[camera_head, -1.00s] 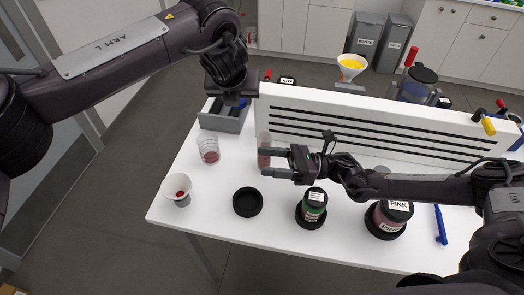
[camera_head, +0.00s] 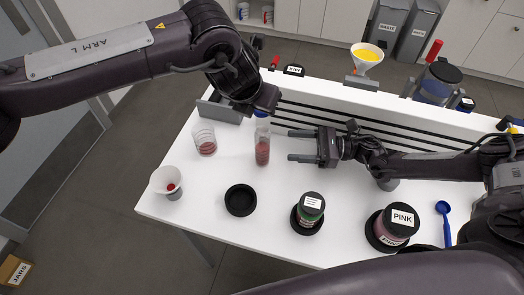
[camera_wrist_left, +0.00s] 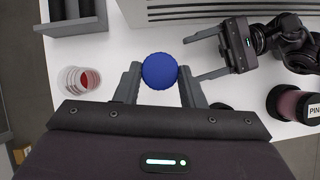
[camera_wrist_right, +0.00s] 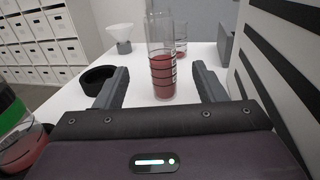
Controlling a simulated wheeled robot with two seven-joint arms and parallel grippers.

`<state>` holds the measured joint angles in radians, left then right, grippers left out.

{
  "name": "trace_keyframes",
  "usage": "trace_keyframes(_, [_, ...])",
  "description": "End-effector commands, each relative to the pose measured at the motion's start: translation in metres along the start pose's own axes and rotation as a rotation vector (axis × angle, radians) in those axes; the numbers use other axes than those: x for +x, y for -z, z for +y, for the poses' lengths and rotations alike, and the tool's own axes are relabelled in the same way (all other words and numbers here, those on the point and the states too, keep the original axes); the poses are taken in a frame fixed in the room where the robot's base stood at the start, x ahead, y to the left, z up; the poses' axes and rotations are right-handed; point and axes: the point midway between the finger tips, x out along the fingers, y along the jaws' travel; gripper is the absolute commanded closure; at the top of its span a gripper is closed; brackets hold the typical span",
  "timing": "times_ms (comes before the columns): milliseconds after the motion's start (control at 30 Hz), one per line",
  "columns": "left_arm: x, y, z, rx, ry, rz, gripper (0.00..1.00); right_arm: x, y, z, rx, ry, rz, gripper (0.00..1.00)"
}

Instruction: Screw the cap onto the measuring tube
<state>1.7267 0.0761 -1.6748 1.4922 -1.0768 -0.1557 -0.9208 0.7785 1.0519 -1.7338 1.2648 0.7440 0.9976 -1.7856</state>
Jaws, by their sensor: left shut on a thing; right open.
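The measuring tube (camera_head: 262,153) stands upright on the white table, clear with red powder in its lower part. It also shows in the right wrist view (camera_wrist_right: 162,70). My left gripper (camera_wrist_left: 159,82) is shut on the blue cap (camera_wrist_left: 159,71). In the head view the cap (camera_head: 261,113) shows just above the tube's top; I cannot tell whether they touch. The left wrist view does not show the tube, which is hidden below the cap. My right gripper (camera_head: 291,145) is open and empty, to the right of the tube, with its fingers pointing at it.
A beaker of red powder (camera_head: 205,142) stands left of the tube, a white funnel (camera_head: 164,180) at the left edge. A black dish (camera_head: 240,200), green-labelled jar (camera_head: 309,207) and pink jar (camera_head: 397,222) line the front. A slotted white panel (camera_head: 420,120) stands behind; a grey bin (camera_head: 218,110) is back left.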

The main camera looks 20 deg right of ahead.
Motion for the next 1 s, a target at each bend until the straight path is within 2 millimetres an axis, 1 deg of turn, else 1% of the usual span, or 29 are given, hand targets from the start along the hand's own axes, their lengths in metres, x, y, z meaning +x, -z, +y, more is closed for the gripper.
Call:
trace_keyframes(167, [0.000, 0.000, 0.000, -0.001, 0.000, 0.000, 0.85, 0.019, -0.001, 0.000, 0.000, -0.003, -0.004, 0.36])
trace_keyframes(500, [0.000, 0.000, 0.000, -0.001, -0.001, 0.000, 0.85, 0.083, -0.001, 0.001, 0.000, -0.003, -0.003, 0.36])
trace_keyframes(600, [0.000, 0.000, 0.000, -0.001, -0.001, 0.000, 0.85, 0.098, -0.001, 0.001, 0.001, -0.002, -0.002, 0.36])
trace_keyframes(700, [0.000, 0.000, 0.000, -0.001, -0.001, 0.000, 0.85, 0.109, -0.001, 0.001, 0.001, -0.002, -0.002, 0.36])
trace_keyframes(800, [0.000, 0.000, 0.000, -0.001, -0.001, 0.000, 0.85, 0.116, -0.001, 0.000, 0.001, 0.000, -0.001, 0.36])
trace_keyframes(1000, [0.000, 0.000, 0.000, -0.001, 0.000, 0.000, 0.85, 0.119, 0.000, 0.000, 0.002, 0.000, -0.001, 0.36])
